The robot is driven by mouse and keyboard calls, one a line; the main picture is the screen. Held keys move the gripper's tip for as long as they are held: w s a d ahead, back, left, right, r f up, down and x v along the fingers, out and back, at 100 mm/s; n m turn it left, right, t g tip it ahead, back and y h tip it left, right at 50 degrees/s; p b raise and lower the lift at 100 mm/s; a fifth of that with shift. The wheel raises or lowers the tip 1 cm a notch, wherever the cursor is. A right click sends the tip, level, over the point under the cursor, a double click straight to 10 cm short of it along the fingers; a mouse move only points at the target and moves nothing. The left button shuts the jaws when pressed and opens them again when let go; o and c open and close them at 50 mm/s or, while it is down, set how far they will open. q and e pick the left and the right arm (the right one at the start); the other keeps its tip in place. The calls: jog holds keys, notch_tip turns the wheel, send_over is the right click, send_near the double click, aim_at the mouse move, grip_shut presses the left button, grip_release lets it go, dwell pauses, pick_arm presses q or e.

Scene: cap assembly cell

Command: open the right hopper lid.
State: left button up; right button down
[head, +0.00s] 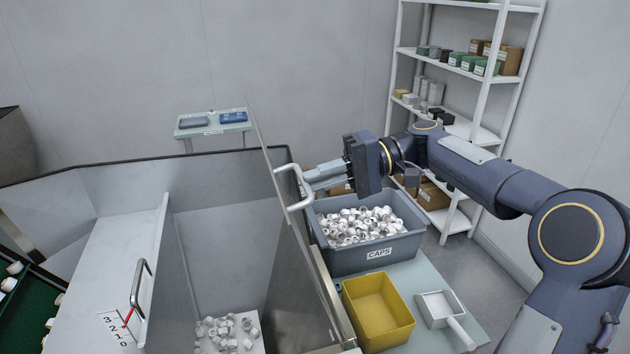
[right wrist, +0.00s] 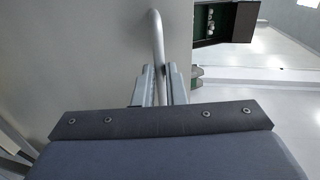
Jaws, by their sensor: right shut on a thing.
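The right hopper lid (head: 282,205) is a thin grey panel. In the head view it stands steeply raised, nearly edge-on, along the right side of the open hopper (head: 225,235). White caps (head: 228,332) lie at the hopper bottom. A white bar handle (head: 291,187) is on the lid's right-hand face. My right gripper (head: 306,181) reaches it from the right and is shut on it. In the right wrist view the handle (right wrist: 157,40) runs between the two fingers (right wrist: 158,88), with the lid face (right wrist: 85,60) behind. My left gripper is not in view.
A grey CAPS bin (head: 378,254) full of white caps stands just right of the lid, below my gripper. A yellow tray (head: 377,312) and a white scoop (head: 440,309) are on the bench in front of it. A second bar handle (head: 138,284) is at left. Shelving (head: 470,128) stands behind.

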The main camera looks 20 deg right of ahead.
jog(key=shift+d+f, duration=0.1)
jog(key=shift+f, duration=0.3)
jog(key=c, duration=1.5)
grip_release()
jog(key=shift+r, duration=0.15)
jog(key=shift+d+r+b, duration=0.15)
jog(key=shift+d+r, duration=0.1)
jog(key=shift+d, duration=1.05)
jog(key=shift+d+r+b, duration=0.2)
jog(key=shift+d, duration=1.1)
jog(key=shift+d+r+b, duration=0.15)
jog(key=shift+d+r, duration=0.1)
jog(key=shift+d, duration=1.05)
jog(key=shift+c, duration=0.2)
